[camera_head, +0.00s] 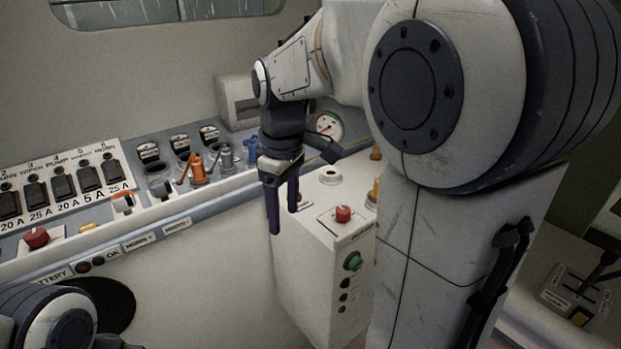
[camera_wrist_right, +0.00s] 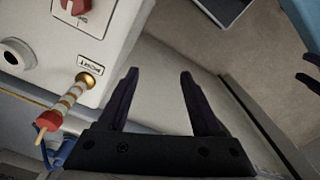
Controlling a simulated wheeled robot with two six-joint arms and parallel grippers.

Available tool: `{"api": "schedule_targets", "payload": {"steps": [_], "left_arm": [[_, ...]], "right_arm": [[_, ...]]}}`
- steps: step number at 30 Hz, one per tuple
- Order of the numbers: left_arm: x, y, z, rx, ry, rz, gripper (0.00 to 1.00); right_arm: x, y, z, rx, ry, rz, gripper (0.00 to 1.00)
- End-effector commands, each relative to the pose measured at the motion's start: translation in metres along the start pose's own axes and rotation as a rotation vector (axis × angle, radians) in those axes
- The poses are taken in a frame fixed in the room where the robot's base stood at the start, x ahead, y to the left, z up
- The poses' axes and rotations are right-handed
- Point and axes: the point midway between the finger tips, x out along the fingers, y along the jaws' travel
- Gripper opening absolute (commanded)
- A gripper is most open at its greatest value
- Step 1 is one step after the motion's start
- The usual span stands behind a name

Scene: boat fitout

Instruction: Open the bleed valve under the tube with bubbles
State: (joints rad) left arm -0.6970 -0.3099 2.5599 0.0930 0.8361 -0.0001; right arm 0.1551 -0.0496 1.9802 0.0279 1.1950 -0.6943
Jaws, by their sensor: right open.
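My right gripper (camera_head: 283,215) is open and empty, pointing down in front of the console and left of a white box in the head view. Its two dark fingers also show apart in the wrist view (camera_wrist_right: 158,74), with nothing between them. An orange lever-like fitting (camera_head: 197,170), a grey one (camera_head: 226,158) and a blue one (camera_head: 251,148) stand in a row on the console, behind and left of the gripper. I cannot make out a tube with bubbles or tell which fitting is a bleed valve. My left gripper is not clearly in view.
The white box (camera_head: 318,262) carries a red knob (camera_head: 343,214) and a green knob (camera_head: 352,261). A gauge (camera_head: 327,125) stands behind it. A breaker panel (camera_head: 62,185) is at left. In the wrist view, a banded post (camera_wrist_right: 68,100) with a red end sticks out left of the fingers.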

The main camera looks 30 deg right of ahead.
Motion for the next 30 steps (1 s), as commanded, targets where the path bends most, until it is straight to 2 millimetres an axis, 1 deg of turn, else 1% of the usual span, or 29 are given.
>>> {"api": "schedule_targets", "payload": {"steps": [1, 3, 4, 6, 7, 9, 11, 14, 16, 24, 27, 30], "left_arm": [[-0.011, 0.001, -0.001, 0.0, 0.0, 0.0, 0.5], [-0.016, 0.001, -0.001, 0.0, 0.0, 0.0, 0.5], [-0.018, 0.001, -0.001, 0.0, 0.0, 0.0, 0.5], [-0.021, 0.002, -0.001, 0.0, 0.0, 0.0, 0.5], [-0.022, 0.002, -0.001, 0.0, 0.0, 0.0, 0.5], [-0.024, 0.002, -0.001, 0.0, 0.0, 0.0, 0.5], [-0.024, 0.002, -0.001, 0.0, 0.0, 0.0, 0.5], [-0.025, 0.002, -0.001, 0.0, 0.0, 0.0, 0.5], [-0.025, 0.002, -0.001, 0.0, 0.0, 0.0, 0.5], [-0.028, 0.002, -0.001, 0.0, 0.0, 0.0, 0.5], [-0.03, 0.002, -0.002, 0.0, 0.0, 0.0, 0.5], [-0.03, 0.002, -0.002, -0.001, 0.0, 0.0, 0.5]], "right_arm": [[-0.02, 0.031, 0.012, 0.03, -0.004, 0.005, 0.67], [-0.036, 0.06, 0.028, 0.042, -0.012, 0.007, 0.67], [-0.041, 0.071, 0.035, 0.047, -0.015, 0.009, 0.67], [-0.052, 0.091, 0.05, 0.054, -0.021, 0.01, 0.67], [-0.055, 0.097, 0.055, 0.057, -0.023, 0.01, 0.67], [-0.061, 0.107, 0.065, 0.059, -0.027, 0.01, 0.67], [-0.062, 0.112, 0.069, 0.059, -0.029, 0.01, 0.67], [-0.056, 0.114, 0.072, 0.059, -0.031, 0.007, 0.67], [-0.047, 0.114, 0.073, 0.057, -0.032, 0.007, 0.67], [0.004, 0.113, 0.074, 0.058, -0.032, 0.006, 0.67], [0.02, 0.114, 0.074, 0.058, -0.031, 0.006, 0.67], [0.031, 0.114, 0.074, 0.058, -0.03, 0.008, 0.67]]}}
